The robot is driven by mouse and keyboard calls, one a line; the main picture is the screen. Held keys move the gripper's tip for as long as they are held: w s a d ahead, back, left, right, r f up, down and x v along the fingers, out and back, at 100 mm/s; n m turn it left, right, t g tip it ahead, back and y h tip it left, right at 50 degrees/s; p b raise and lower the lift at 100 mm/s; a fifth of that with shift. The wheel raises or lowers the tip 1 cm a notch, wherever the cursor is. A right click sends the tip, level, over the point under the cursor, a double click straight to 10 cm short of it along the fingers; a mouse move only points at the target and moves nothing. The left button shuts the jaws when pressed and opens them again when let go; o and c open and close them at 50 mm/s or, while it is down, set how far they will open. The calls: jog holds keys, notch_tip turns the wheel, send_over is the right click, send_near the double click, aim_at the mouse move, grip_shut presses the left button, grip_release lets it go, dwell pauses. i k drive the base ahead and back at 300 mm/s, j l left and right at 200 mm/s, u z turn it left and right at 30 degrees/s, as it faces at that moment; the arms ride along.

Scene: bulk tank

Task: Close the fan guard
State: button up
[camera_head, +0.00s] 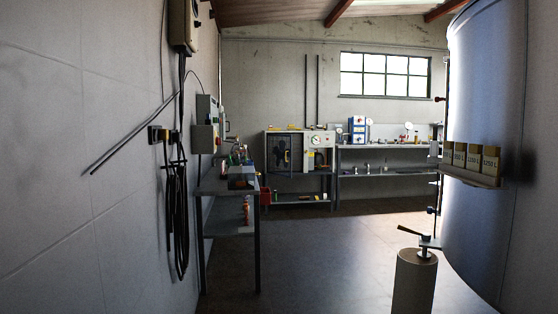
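At the back of the room, a grey cabinet unit (318,152) stands on a bench. On its left half is a dark framed panel (284,153) with a darker fan-like shape, which looks like the fan guard. It is small and dim, and I cannot tell how far it stands open or where its hinge is. My gripper is not in view, and nothing of mine visibly touches the panel.
A narrow bench (228,186) with small items runs along the left wall. Another bench (390,146) stands at back right. A large tank (490,100) and a beige post (415,280) with a lever flank the right. The middle floor (310,260) is clear.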

aim_at(280, 152)
jog(key=i+u, duration=0.1)
jog(key=i, duration=5.25)
jog(key=i+u, duration=0.1)
jog(key=i, duration=0.7)
jog(key=i+l+u, duration=0.1)
jog(key=i, duration=0.7)
jog(key=i+l, duration=0.25)
jog(key=i, duration=0.55)
jog(key=j+u, duration=0.05)
